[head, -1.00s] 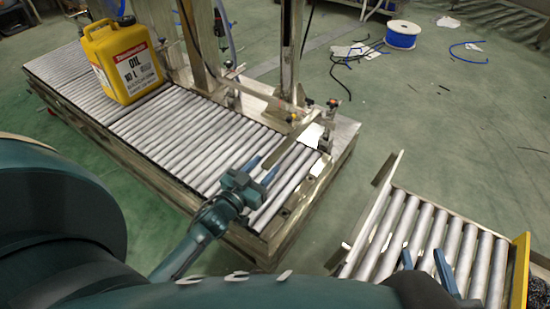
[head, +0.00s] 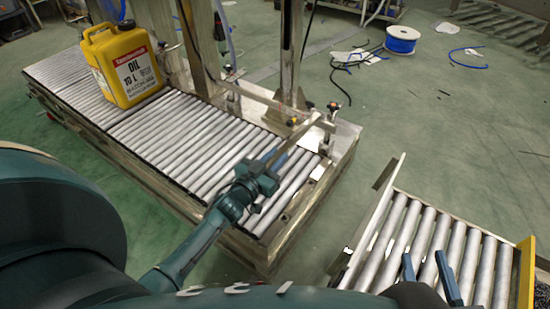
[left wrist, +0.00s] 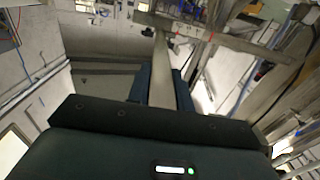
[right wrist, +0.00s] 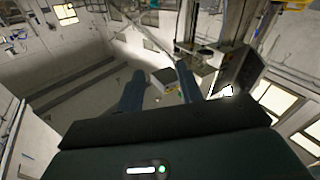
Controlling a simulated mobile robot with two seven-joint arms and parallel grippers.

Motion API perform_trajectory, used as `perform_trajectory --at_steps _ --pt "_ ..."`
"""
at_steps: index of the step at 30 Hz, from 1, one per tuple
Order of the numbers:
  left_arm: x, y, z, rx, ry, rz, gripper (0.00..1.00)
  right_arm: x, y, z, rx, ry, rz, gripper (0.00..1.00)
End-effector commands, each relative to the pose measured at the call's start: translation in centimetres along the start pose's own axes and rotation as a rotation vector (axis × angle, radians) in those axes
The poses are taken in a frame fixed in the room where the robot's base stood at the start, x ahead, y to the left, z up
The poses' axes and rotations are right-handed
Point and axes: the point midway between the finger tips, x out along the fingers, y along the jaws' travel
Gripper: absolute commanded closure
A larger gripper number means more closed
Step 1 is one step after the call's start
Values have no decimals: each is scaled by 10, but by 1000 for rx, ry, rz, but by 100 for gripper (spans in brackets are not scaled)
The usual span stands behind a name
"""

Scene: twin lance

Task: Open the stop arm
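The stop arm (head: 306,130) is a flat metal bar. It runs from a post at the far side of the long roller conveyor, slanting over the rollers near its right end. My left gripper (head: 270,161) is at the bar's near end, just above the rollers. In the left wrist view the bar (left wrist: 161,75) lies between the two fingers, which look closed against its sides. My right gripper (head: 428,272) is open and empty over the separate short conveyor in the lower right. In the right wrist view its fingers (right wrist: 160,80) stand apart with nothing between them.
A yellow oil canister (head: 128,68) stands upright on the long conveyor (head: 185,140), towards its left end. Metal posts rise along the far side. The short roller conveyor (head: 400,235) is apart, with green floor between. A blue cable spool (head: 402,38) stands at the back.

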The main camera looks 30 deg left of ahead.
Motion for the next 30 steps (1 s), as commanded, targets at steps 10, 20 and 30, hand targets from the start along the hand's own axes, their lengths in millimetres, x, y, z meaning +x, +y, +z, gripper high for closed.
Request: perform_trajectory --at_steps 10,20,30 --pt "0 0 0 0 0 0 100 0 0 0 0 0 0 64" --pt "0 0 -3 0 -6 0 100 0 1 -3 3 -9 0 64" --pt "2 3 -28 1 -79 1 100 -7 13 -6 97 -284 11 64"
